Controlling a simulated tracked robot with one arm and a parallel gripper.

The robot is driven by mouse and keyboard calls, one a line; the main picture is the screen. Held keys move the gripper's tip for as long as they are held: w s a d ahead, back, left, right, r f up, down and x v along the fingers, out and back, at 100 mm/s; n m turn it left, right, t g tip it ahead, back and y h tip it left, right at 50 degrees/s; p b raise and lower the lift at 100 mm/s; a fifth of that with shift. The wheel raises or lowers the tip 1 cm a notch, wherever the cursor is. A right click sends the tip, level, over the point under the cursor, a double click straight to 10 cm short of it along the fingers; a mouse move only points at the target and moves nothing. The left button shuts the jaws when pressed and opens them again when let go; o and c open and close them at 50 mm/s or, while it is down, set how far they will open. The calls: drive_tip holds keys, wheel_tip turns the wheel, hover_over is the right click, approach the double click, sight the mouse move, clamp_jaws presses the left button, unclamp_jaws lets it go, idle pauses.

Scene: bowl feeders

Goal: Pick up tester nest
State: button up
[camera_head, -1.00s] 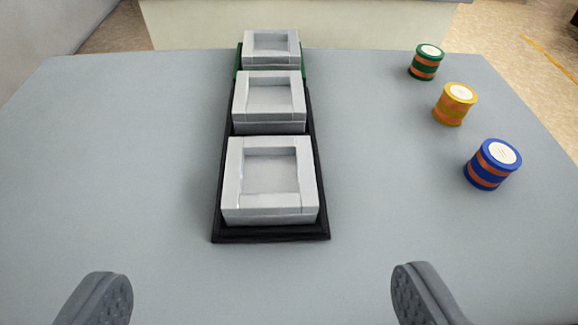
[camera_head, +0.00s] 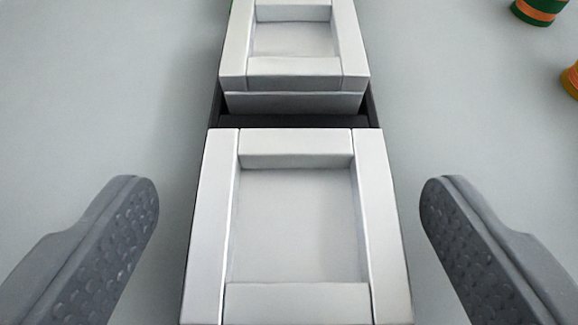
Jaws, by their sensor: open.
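The nearest grey tester nest (camera_head: 383,235), a square block with a raised rim around a sunken middle, fills the lower centre of the view. It sits in a black tray (camera_head: 290,121). My gripper (camera_head: 289,200) is open and empty. One finger is on each side of this nest, with a gap between each finger and the nest's sides. A second, similar nest (camera_head: 295,69) stands behind it in the same tray, with a dark gap between the two. The front edge of the near nest is cut off by the frame.
At the upper right edge are a green and orange cylinder (camera_head: 538,10) and part of a yellow and orange one (camera_head: 571,80).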

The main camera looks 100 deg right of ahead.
drive_tip(key=shift+d, duration=0.1)
drive_tip(key=c, duration=1.1)
drive_tip(key=shift+c, duration=0.2)
drive_tip(key=shift+r, duration=0.1)
